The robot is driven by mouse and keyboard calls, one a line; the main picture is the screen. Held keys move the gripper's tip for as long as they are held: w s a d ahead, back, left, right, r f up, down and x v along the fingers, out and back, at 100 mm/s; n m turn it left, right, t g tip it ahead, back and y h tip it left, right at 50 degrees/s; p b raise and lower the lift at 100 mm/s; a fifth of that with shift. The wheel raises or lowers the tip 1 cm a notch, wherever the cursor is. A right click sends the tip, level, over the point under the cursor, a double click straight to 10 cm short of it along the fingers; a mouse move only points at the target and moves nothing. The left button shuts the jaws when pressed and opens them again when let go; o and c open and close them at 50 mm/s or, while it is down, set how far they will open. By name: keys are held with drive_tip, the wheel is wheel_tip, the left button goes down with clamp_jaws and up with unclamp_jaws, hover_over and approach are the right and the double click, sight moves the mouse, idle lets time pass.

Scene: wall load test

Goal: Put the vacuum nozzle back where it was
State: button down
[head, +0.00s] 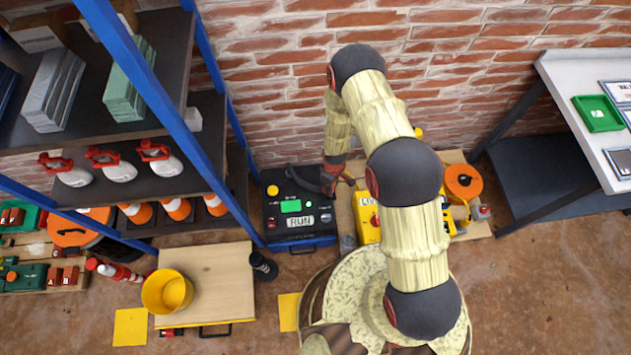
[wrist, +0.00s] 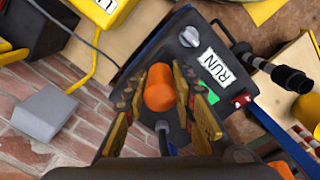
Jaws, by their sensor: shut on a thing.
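My gripper (head: 332,185) is low beside the dark box marked RUN (head: 299,236). In the wrist view its fingers (wrist: 162,110) are closed around an orange cylinder (wrist: 160,87). A thin grey cable shows below the cylinder. I cannot tell from its shape whether this is the vacuum nozzle, as its far end is hidden. A dark curved piece (head: 304,181) lies over the box's back edge, left of my gripper. The RUN box also shows behind the fingers in the wrist view (wrist: 190,60). I cannot tell whether the held thing touches it.
A black ribbed tube stands on the floor (head: 263,267) by a wooden board (head: 222,270) with a yellow cup (head: 167,291). A yellow box (head: 366,222) sits right of the RUN box. A blue-framed shelf (head: 160,85) rises at left, a brick wall behind.

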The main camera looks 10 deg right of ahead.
drive_tip(key=w+a+f+b, duration=0.2)
drive_tip(key=w+a+f, duration=0.1)
drive_tip(key=w, duration=0.2)
drive_tip(key=b, duration=0.2)
approach(316, 187)
drive_tip(key=shift+a+f+b, duration=0.1)
drive_tip(key=shift+f+b, duration=0.35)
drive_tip(key=shift+f, duration=0.85)
drive_tip(key=shift+f, duration=0.1)
drive_tip(key=c, duration=1.6)
unclamp_jaws()
drive_tip(key=shift+o, duration=0.6)
